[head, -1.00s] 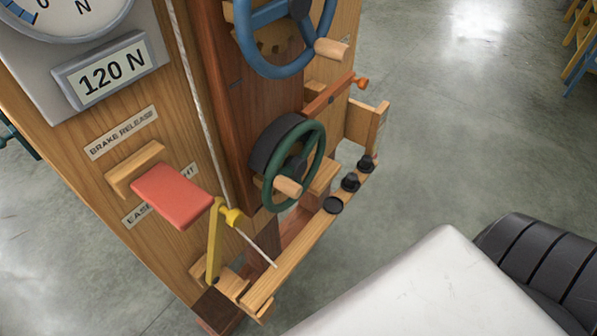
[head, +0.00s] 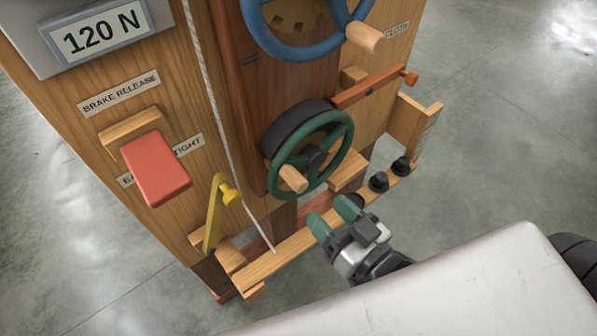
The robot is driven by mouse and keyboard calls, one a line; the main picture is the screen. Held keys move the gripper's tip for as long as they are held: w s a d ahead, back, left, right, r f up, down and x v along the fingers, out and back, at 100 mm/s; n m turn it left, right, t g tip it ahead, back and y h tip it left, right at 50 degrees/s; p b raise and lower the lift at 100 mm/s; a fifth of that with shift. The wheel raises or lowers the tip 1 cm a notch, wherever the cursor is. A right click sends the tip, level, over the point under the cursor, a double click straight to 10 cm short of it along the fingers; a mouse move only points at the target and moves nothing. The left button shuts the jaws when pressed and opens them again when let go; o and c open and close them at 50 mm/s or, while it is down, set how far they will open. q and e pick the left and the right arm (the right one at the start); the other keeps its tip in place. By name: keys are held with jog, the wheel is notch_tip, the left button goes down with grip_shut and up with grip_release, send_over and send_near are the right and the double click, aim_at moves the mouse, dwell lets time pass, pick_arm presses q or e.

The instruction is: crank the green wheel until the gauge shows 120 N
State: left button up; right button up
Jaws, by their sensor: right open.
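The green wheel (head: 343,141) is on the front of the wooden machine, with a wooden crank handle (head: 292,178) at its lower left. The gauge display (head: 101,32) reads 120 N, cut by the top edge; the dial above it is out of view. My right gripper (head: 332,217) is below and slightly right of the wheel. Its green-tipped fingers are apart and empty, and not touching the handle. My left gripper is not in view.
A blue wheel (head: 306,40) is above the green one. A red paddle (head: 155,168) and a yellow lever (head: 216,213) are at left. An orange-tipped lever (head: 375,87) and black knobs (head: 379,181) are at right. Floor at right is clear.

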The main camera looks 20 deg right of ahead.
aim_at(303, 188)
jog(key=p+x, duration=0.1)
jog(key=x, duration=0.9)
jog(key=shift+w+a+f, duration=0.1)
jog(key=shift+c, duration=0.5)
grip_shut()
